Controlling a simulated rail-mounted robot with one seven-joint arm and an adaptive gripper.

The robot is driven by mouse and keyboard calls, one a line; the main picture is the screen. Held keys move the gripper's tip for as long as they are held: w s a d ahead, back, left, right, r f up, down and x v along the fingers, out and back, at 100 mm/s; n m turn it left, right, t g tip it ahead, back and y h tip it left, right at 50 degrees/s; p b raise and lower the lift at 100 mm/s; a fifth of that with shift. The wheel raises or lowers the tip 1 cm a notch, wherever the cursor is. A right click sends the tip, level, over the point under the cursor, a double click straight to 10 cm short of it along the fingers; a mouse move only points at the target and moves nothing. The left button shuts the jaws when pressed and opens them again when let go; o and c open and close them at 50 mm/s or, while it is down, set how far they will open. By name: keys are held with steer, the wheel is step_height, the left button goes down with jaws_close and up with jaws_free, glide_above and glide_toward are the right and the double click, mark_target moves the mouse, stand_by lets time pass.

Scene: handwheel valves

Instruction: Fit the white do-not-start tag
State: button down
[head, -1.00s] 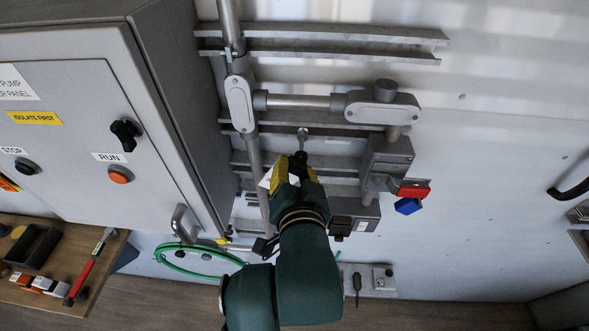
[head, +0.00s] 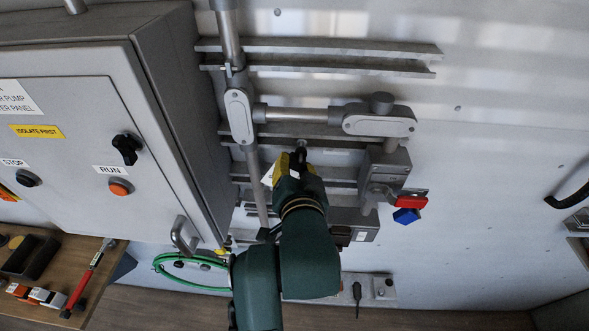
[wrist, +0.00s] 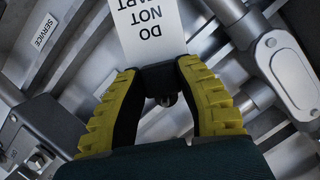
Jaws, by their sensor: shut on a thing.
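The white do-not-start tag (wrist: 152,28) shows in the wrist view, its black lettering upside down and its upper end cut off by the frame. My gripper (wrist: 160,78) is shut on a dark piece at the tag's near end, between its yellow-padded fingers. In the head view my gripper (head: 291,164) is in front of the metal rails, with a white corner of the tag (head: 267,175) showing at its left. A small round grey stud (head: 303,143) on the wall is just above my fingertips. Whether anything touches it I cannot tell.
A grey control cabinet (head: 85,120) stands close on the left. Conduit (head: 295,115) runs above my gripper. A switch box (head: 385,170) with a red part (head: 411,202) and a blue part (head: 406,216) is to the right. A green hose (head: 165,270) hangs below.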

steer(key=shift+w, duration=0.2)
steer(key=c, duration=0.7)
jaws_free()
steer(key=v, duration=1.2)
steer(key=s+d+r+n+t, duration=0.1)
steer(key=s+d+r+t, duration=0.1)
steer(key=r, duration=0.4)
steer(key=s+d+r+n+t+h+p, duration=0.1)
steer(key=s+d+r+n+t, duration=0.1)
steer(key=r, duration=0.4)
steer(key=s+d+r+n+t+h+p, duration=0.1)
steer(key=s+d+r+t, duration=0.1)
steer(key=r, duration=0.4)
steer(key=shift+d+n+t, duration=0.1)
steer(key=shift+n+t, duration=0.2)
steer(key=shift+t, duration=0.3)
